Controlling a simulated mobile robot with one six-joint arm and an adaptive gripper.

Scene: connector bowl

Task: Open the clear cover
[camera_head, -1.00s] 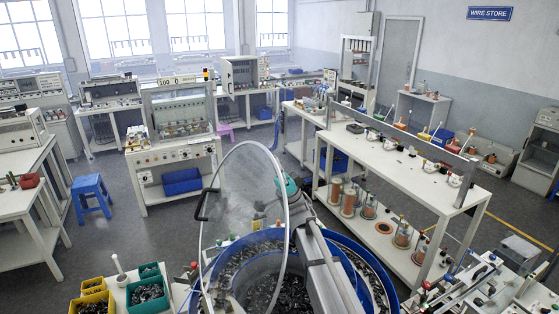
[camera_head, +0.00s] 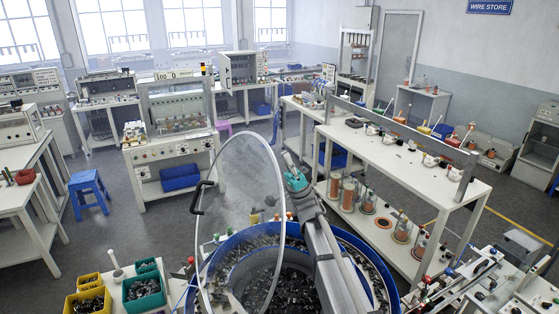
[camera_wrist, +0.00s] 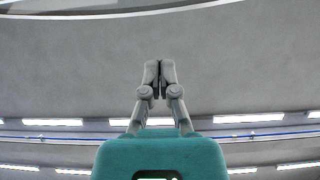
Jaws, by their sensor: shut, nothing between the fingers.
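The clear cover (camera_head: 238,185) is a round transparent disc with a pale rim. In the head view it stands steeply raised over the blue bowl (camera_head: 345,240), with its black handle (camera_head: 201,196) on the left edge. The bowl's inside shows below it, full of small dark parts. My gripper (camera_head: 287,158) has a teal body and is just right of the cover's rim, above the bowl's far side. It looks apart from the rim. In the wrist view my gripper (camera_wrist: 160,72) has its grey fingers together, empty, and points toward the ceiling.
Yellow bins (camera_head: 90,291) and green bins (camera_head: 144,290) with parts stand left of the bowl. A long white bench (camera_head: 395,160) is at the right. A blue stool (camera_head: 88,192) stands at the left. Open floor lies beyond the bowl.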

